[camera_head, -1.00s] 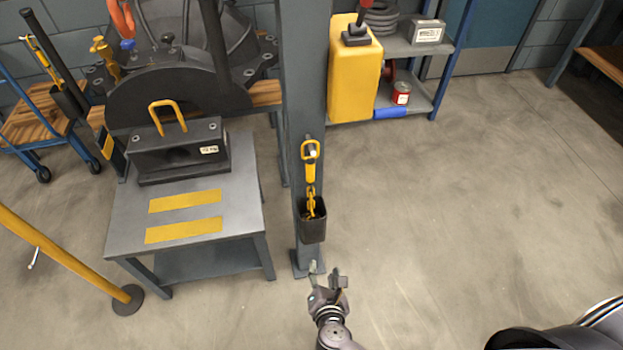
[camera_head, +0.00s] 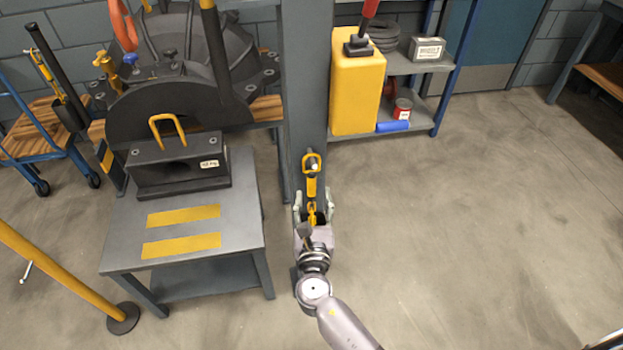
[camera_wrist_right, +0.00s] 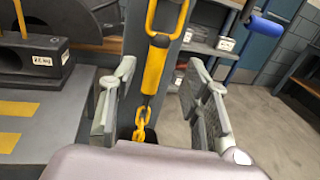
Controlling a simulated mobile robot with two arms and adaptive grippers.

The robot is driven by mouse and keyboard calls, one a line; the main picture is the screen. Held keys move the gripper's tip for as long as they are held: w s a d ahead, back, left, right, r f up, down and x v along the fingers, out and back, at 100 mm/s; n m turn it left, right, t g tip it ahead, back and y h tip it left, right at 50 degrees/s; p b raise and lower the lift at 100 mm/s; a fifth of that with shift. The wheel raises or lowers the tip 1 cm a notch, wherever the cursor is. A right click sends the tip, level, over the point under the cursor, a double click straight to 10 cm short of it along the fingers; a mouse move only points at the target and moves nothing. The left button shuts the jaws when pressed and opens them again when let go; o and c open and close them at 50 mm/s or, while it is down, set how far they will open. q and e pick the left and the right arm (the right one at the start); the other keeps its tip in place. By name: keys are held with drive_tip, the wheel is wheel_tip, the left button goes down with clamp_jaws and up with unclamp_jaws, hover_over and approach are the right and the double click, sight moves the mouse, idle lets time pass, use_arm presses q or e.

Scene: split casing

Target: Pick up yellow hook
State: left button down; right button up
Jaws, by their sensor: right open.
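The yellow hook (camera_head: 312,174) hangs upright on the front of a grey post, with a yellow chain below it that runs into a dark holder. In the right wrist view the yellow hook (camera_wrist_right: 156,62) stands between the two fingers, with its loop at the top edge and the chain below. My right gripper (camera_head: 314,204) is open just below and in front of the hook, its fingers on either side of the chain. In the right wrist view the gripper (camera_wrist_right: 160,90) shows a gap on both sides of the hook. My left gripper is not in view.
The grey post (camera_head: 306,75) stands right behind the hook. A grey table (camera_head: 185,265) with a black block (camera_head: 180,170) is to the left. A shelf with a yellow canister (camera_head: 355,95) is behind right. The floor at right is clear.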

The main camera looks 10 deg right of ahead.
sight(311, 183)
drive_tip(key=shift+w+d+f, duration=0.1)
drive_tip(key=shift+w+d, duration=0.1)
drive_tip(key=shift+w, duration=1.35)
drive_tip(key=shift+w+d+f, duration=0.1)
drive_tip(key=shift+w+d, duration=0.1)
drive_tip(key=shift+w, duration=1.35)
drive_tip(key=shift+s+r, duration=0.1)
drive_tip(key=shift+c, duration=0.3)
clamp_jaws()
